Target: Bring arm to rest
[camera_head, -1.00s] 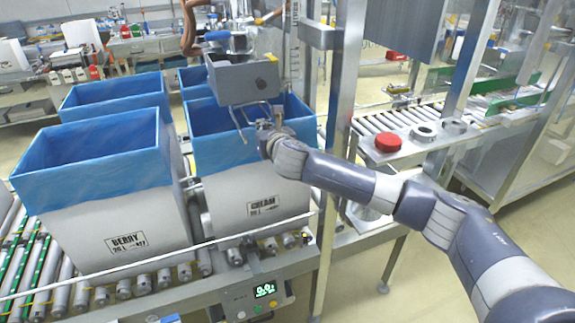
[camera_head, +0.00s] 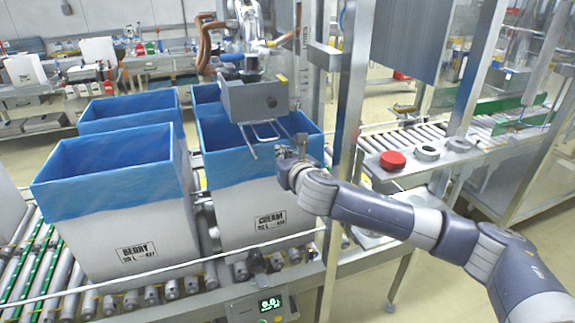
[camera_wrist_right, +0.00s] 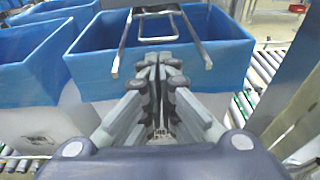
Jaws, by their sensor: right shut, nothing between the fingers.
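My right arm comes in from the right in the head view. Its gripper (camera_head: 285,174) is in front of the upper right of the white CREAM box (camera_head: 240,212), by its blue liner (camera_head: 225,165). In the right wrist view the gripper's fingers (camera_wrist_right: 158,68) are shut together with nothing between them. They point toward the blue-lined box (camera_wrist_right: 210,68). I cannot tell whether they touch the liner. My left gripper is not in view.
A grey filling head (camera_head: 252,100) with a wire frame hangs over the CREAM box. The BERRY box (camera_head: 130,225) stands to its left on a roller conveyor (camera_head: 150,295). A metal post (camera_head: 345,130) stands close to my arm. A red lid (camera_head: 392,160) lies on a side shelf.

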